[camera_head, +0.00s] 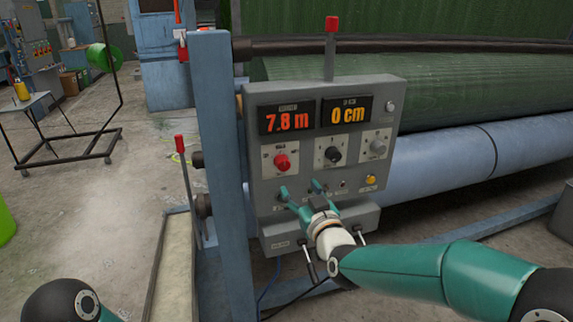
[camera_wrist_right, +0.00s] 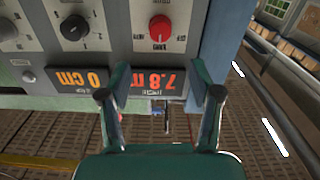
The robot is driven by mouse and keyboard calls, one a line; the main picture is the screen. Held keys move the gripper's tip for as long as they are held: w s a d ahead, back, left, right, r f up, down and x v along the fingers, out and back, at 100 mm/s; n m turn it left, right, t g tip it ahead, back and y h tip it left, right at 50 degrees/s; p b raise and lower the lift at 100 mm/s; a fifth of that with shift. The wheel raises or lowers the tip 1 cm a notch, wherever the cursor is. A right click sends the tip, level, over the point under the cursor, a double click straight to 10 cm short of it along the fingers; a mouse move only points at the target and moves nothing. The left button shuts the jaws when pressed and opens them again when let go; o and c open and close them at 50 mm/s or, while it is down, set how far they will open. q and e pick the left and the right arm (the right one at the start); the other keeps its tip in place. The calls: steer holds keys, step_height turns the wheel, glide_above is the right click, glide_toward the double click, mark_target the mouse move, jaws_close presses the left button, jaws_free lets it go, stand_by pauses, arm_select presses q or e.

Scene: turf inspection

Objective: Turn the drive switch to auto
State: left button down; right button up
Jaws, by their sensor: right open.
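The grey control panel (camera_head: 300,188) carries a red rotary knob (camera_head: 281,161), a black rotary knob (camera_head: 333,154) and a grey knob (camera_head: 378,146) in a row below two displays. The labels are too small to read, so I cannot tell which knob is the drive switch. My right gripper (camera_head: 300,190) is open and empty in front of the lower panel, below the red and black knobs. In the right wrist view the panel is upside down, with the red knob (camera_wrist_right: 160,28) beyond the open fingers (camera_wrist_right: 160,95). My left gripper is out of view.
The displays read 7.8 m (camera_head: 287,121) and 0 cm (camera_head: 347,114). A yellow button (camera_head: 371,180) sits at lower right. A blue post (camera_head: 220,150) stands left of the panel, and a red-tipped lever (camera_head: 181,145) left of that. Green turf rolls (camera_head: 450,90) lie behind.

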mark_target(286, 166)
steer(key=p+x, duration=0.3)
steer(key=x, duration=0.9)
steer(key=shift+w+f, duration=0.15)
steer(key=c, duration=1.1)
steer(key=shift+f+m+b, duration=0.15)
steer(key=shift+m+b, duration=0.15)
steer(key=shift+b, duration=0.3)
steer(key=shift+c, duration=0.2)
steer(key=m+b, duration=0.6)
steer(key=b, duration=0.2)
steer(key=m+b, duration=0.2)
steer(key=shift+d+m, duration=0.1)
steer(key=shift+m, duration=0.3)
steer(key=shift+m+b, duration=0.9)
steer(key=shift+m, duration=0.3)
